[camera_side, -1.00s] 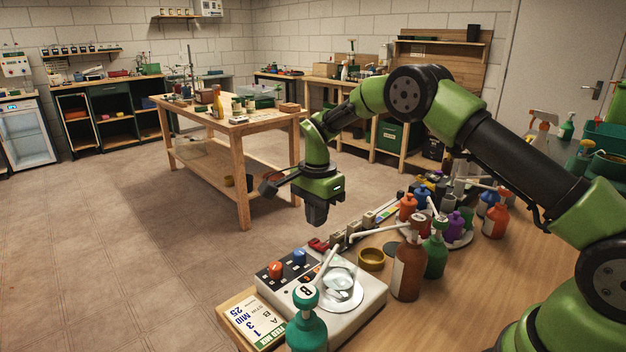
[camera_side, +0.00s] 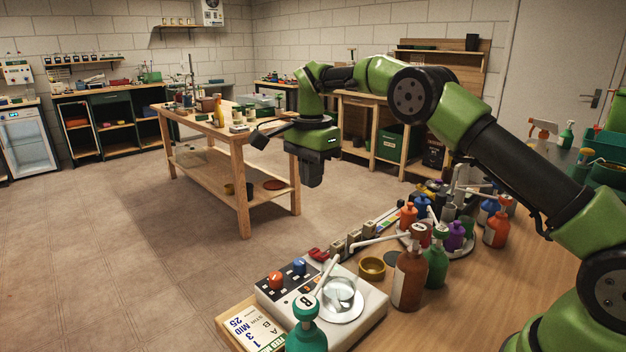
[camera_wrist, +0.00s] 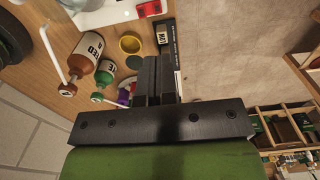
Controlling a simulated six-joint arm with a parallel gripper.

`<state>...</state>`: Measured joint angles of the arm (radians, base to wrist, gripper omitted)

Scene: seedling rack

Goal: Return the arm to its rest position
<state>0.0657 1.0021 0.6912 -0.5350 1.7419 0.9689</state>
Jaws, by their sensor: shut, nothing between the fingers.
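My green arm reaches in from the right in the side view. My gripper (camera_side: 312,176) hangs in the air with its fingers pointing down, above and behind the bench, between it and the wooden table at the back. It is shut and holds nothing. In the wrist view the two dark fingers (camera_wrist: 156,82) lie close together, with the bench and its bottles below them.
On the bench stand a white scale (camera_side: 350,312) with a glass beaker (camera_side: 342,289), a brown pump bottle (camera_side: 409,275), a green pump bottle (camera_side: 437,260), a yellow bowl (camera_side: 372,268) and several smaller bottles. A wooden table (camera_side: 240,180) stands behind. Air around the gripper is clear.

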